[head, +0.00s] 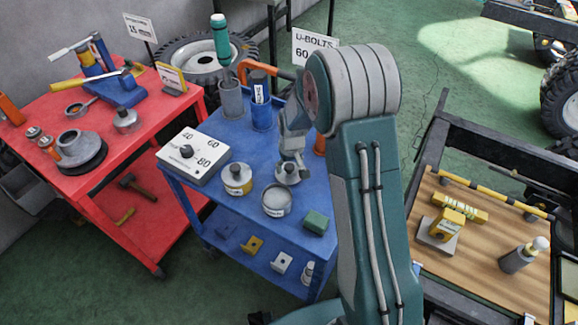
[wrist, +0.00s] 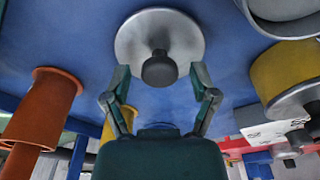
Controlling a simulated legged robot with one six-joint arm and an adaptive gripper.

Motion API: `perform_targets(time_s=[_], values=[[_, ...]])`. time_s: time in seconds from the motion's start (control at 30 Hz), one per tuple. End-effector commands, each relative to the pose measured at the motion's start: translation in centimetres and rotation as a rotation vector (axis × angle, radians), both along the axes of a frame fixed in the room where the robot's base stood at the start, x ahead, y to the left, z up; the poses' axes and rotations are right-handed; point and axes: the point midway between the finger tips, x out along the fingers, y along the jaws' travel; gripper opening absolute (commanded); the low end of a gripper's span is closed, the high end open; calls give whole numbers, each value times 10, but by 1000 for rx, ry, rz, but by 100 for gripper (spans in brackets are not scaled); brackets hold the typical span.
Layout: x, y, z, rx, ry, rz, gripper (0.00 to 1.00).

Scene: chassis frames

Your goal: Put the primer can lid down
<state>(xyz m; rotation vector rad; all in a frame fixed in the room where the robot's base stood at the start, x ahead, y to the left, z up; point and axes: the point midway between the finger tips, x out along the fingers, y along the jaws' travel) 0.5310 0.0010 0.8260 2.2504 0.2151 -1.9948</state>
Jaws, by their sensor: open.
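The primer can lid, a round silver disc with a dark knob (wrist: 160,40), appears to lie flat on the blue cart top (head: 213,157). In the head view the lid (head: 285,177) is partly hidden by my gripper (head: 294,158). My gripper is open above it; in the wrist view its fingers (wrist: 160,85) stand apart on either side of the knob, with no visible grip on it. A silver-grey labelled can (head: 276,202) stands just in front of the lid, and a yellow-banded can (head: 237,179) stands to its left. The can labels are not readable.
A dial box (head: 194,156), a grey cup (head: 231,99) and a blue cup (head: 262,112) stand farther back on the cart. A green block (head: 316,222) lies near its front right. A red table (head: 137,144) is left; a wooden-topped bench (head: 480,277) is right.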

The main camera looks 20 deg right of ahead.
Motion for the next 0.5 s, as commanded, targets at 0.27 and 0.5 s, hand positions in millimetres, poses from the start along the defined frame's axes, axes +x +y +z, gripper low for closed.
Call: perform_targets(time_s=[0.27, 0.5], values=[[-5, -1, 53, -1, -6, 0, 76], [-11, -2, 98, 0, -4, 0, 76]])
